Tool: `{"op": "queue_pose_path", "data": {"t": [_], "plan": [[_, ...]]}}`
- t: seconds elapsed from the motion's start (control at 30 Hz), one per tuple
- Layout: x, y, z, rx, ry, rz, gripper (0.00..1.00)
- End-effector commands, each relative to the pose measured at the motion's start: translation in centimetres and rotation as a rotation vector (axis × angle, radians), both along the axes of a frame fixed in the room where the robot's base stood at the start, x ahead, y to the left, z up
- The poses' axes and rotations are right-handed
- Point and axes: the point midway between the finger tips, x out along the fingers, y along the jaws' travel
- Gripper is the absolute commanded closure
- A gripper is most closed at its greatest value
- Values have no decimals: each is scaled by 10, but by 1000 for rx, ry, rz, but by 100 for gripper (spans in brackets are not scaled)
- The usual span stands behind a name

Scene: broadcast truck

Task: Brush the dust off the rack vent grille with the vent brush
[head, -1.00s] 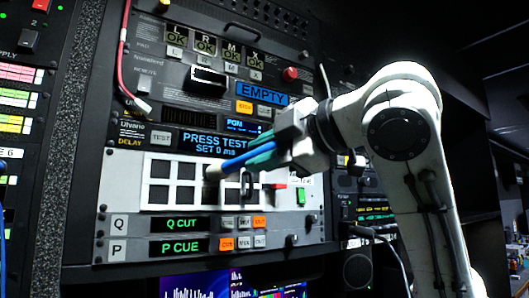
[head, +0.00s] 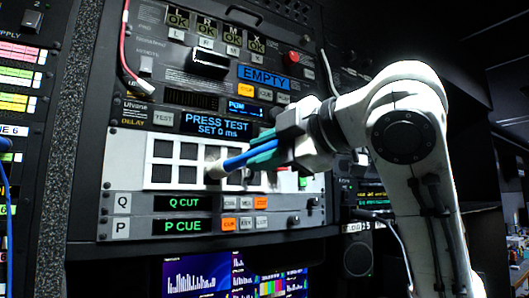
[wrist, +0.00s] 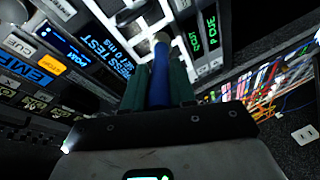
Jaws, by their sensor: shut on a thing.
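The vent brush (head: 236,162) has a blue handle and a pale bristle head. My gripper (head: 262,152), with green fingers, is shut on its handle. The brush points left, its head at the lower middle of the rack vent grille (head: 150,147), a white frame with dark square openings. The head seems to touch or nearly touch the grille; I cannot tell which. In the wrist view the brush (wrist: 160,78) lies between the green fingers with its tip over the white bars (wrist: 182,22). My gripper hides the grille's right part. I cannot make out dust.
Above the grille is a panel with a PRESS TEST display (head: 216,126) and buttons. Below it are the Q CUT (head: 183,202) and P CUE rows with knobs. A red cable (head: 126,50) hangs at upper left. Monitors (head: 235,275) sit below the rack.

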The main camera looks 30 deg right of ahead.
Motion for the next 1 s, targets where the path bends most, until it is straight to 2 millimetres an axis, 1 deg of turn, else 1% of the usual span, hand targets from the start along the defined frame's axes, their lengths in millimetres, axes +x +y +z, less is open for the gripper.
{"op": "queue_pose_path", "data": {"t": [0.03, 0.2, 0.33, 0.43, 0.63, 1.0], "plan": [[0, 0, 8, 0, -1, 0, 100], [1, 0, 23, 0, 0, 0, 100], [2, 0, 32, 0, 0, 0, 100], [2, 0, 35, 0, 0, 0, 100], [2, 0, 25, 0, 0, 0, 100], [2, 0, -5, 0, 0, -1, 100]]}}
